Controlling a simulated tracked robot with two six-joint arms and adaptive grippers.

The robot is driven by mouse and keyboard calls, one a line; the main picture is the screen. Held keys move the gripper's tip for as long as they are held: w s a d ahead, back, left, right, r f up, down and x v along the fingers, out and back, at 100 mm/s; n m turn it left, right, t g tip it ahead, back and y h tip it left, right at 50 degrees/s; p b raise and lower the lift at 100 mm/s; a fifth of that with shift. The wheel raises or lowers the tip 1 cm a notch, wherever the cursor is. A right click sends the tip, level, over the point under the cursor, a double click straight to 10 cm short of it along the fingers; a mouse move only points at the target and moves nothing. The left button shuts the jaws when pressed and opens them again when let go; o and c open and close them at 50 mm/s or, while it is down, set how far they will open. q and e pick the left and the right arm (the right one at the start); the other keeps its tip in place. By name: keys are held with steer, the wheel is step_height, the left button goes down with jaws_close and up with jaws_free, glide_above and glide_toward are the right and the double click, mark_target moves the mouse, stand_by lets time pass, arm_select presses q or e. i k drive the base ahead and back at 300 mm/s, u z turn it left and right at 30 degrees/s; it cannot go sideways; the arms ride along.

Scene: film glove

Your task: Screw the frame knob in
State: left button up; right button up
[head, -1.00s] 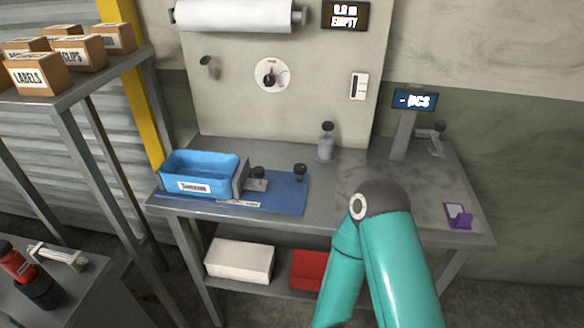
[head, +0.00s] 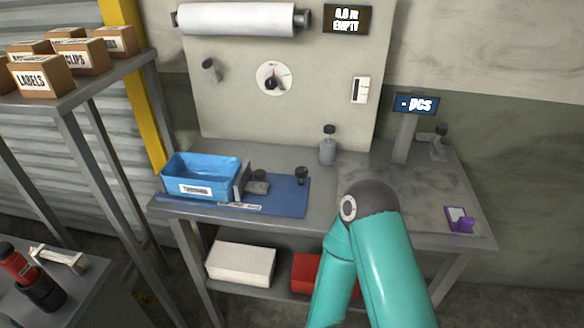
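Several dark knobs are in view, and I cannot tell for sure which one is the frame knob. One black knob (head: 301,174) stands on the right part of the blue mat (head: 290,202). Another dark knob (head: 260,175) sits at a small grey metal block (head: 257,187) beside the blue bin (head: 203,172). A grey knob-like piece (head: 209,66) sticks out of the upright panel at the left. My teal arm crosses the lower right, bent at its dark joint. Neither of my grippers shows, so nothing can be seen in them.
A white roll (head: 240,19) and a dial (head: 274,78) are on the panel (head: 310,80). A bottle (head: 327,149), a display post (head: 403,135) and a purple holder (head: 459,219) stand on the grey bench. Boxes on a shelf (head: 75,88) are at left. The bench middle is clear.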

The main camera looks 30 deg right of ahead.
mark_target(301, 173)
steer(key=u, duration=0.6)
steer(key=k, duration=1.5)
steer(key=z, duration=0.7)
steer(key=i, duration=1)
steer(key=z, duration=0.05)
